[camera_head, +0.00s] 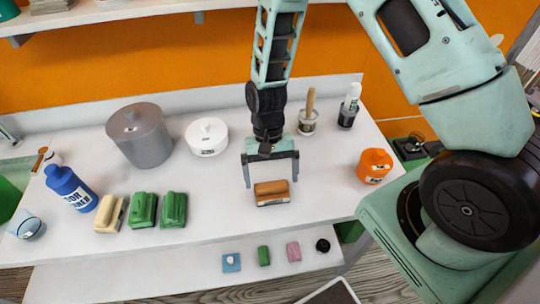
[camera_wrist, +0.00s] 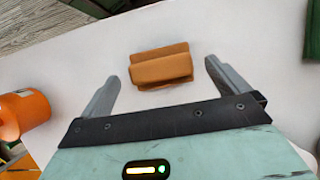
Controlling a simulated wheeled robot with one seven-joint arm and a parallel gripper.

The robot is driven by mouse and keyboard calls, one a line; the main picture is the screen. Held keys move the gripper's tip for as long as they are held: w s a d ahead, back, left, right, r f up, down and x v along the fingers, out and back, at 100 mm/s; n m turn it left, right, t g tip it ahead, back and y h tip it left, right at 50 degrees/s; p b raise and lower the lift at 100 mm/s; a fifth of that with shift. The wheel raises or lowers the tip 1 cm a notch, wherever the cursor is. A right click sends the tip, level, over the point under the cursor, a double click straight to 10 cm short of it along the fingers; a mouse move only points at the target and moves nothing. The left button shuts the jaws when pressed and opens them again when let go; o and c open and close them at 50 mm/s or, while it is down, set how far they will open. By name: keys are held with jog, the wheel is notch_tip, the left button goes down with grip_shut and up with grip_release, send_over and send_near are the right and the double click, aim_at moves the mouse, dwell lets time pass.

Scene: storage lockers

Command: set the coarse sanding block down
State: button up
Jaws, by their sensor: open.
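The coarse sanding block (camera_head: 272,192) is a brown-orange block with a narrower raised grip on top. It rests on the white table, right of the table's middle in the head view. In the wrist view the block (camera_wrist: 161,68) lies just beyond and between the fingertips, apart from both. My gripper (camera_head: 271,178) is open and empty, above and just behind the block in the head view. Its two fingers also show spread wide in the wrist view (camera_wrist: 161,80).
Two green blocks (camera_head: 143,210) and a cream block (camera_head: 110,212) stand left on the white table (camera_head: 235,222), near a blue bottle (camera_head: 70,188). An orange container (camera_head: 374,166) stands right. A grey pot (camera_head: 140,136) and white lidded pot (camera_head: 206,137) stand behind. Table around the block is clear.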

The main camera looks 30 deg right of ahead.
jog(key=a+b+v, duration=0.1)
jog(key=v, duration=0.6)
jog(key=s+a+r+n+t, duration=0.2)
jog(key=s+a+r+n, duration=0.35)
jog(key=r, duration=0.45)
jog(key=s+r+n+t, duration=0.2)
jog(key=s+r+n, duration=0.3)
jog(key=s, duration=0.6)
jog(key=shift+s+a+r+n+h, duration=0.15)
jog(key=shift+a+r+n+h, duration=0.2)
jog(key=shift+a+n+h, duration=0.1)
jog(key=shift+f+b, duration=0.6)
jog(key=shift+b, duration=0.2)
